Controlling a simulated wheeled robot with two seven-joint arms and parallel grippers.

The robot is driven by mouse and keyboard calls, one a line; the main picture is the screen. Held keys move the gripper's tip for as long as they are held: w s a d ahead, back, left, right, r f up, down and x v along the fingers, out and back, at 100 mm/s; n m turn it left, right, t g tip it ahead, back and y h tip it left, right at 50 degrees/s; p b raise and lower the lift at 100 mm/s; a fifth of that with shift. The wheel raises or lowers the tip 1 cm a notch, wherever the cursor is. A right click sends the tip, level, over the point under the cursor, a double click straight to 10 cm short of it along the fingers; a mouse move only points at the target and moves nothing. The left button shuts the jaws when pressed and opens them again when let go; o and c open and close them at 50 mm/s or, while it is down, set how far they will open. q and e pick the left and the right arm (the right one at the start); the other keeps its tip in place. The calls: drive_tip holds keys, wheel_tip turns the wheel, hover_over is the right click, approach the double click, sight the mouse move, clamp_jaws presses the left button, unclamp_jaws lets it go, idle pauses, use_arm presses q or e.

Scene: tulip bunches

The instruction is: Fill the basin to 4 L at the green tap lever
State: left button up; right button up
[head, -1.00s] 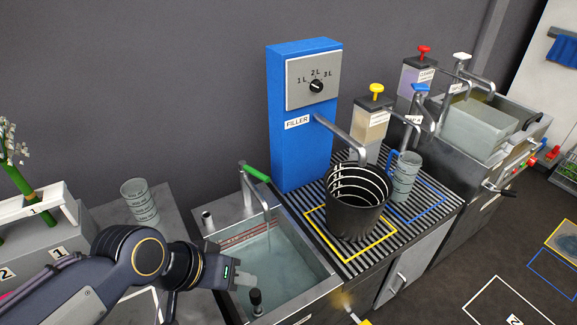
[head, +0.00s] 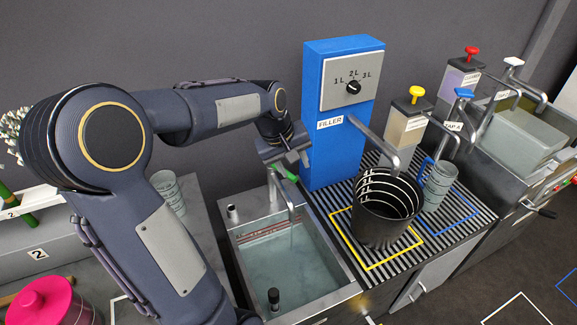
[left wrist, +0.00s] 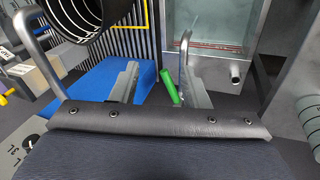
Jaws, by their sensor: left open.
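The basin (head: 342,272) is a metal sink with clear water in it and red marks on its back wall; it also shows in the left wrist view (left wrist: 248,45). Its curved tap (head: 291,205) stands at the back edge. The green tap lever (head: 291,176) is partly hidden by my left gripper (head: 290,160) in the head view. In the left wrist view the green lever (left wrist: 169,87) lies between the two fingers of my open left gripper (left wrist: 160,84), nearer the right one. I cannot tell whether it touches. My right gripper is not in view.
A blue filler (head: 340,150) stands right of the tap. A black bucket (head: 380,225) and a grey jug (head: 438,185) stand on the striped rack. A dark plug knob (head: 274,298) stands in the basin. A clear cup (head: 168,190) is at left.

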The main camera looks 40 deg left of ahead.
use_arm(q)
drive_tip(key=w+a+f+n+g+p, duration=0.2)
drive_tip(key=w+a+f+n, duration=0.3)
drive_tip(key=w+a+f, duration=0.5)
drive_tip(key=shift+n+y, duration=0.3)
drive_tip(key=shift+y, duration=0.2)
drive_tip(key=f, duration=0.4)
drive_tip(key=shift+a+f, duration=0.25)
drive_tip(key=shift+f, duration=0.1)
drive_tip(key=shift+w+f, duration=0.15)
drive_tip(key=shift+f, duration=0.55)
clamp_jaws()
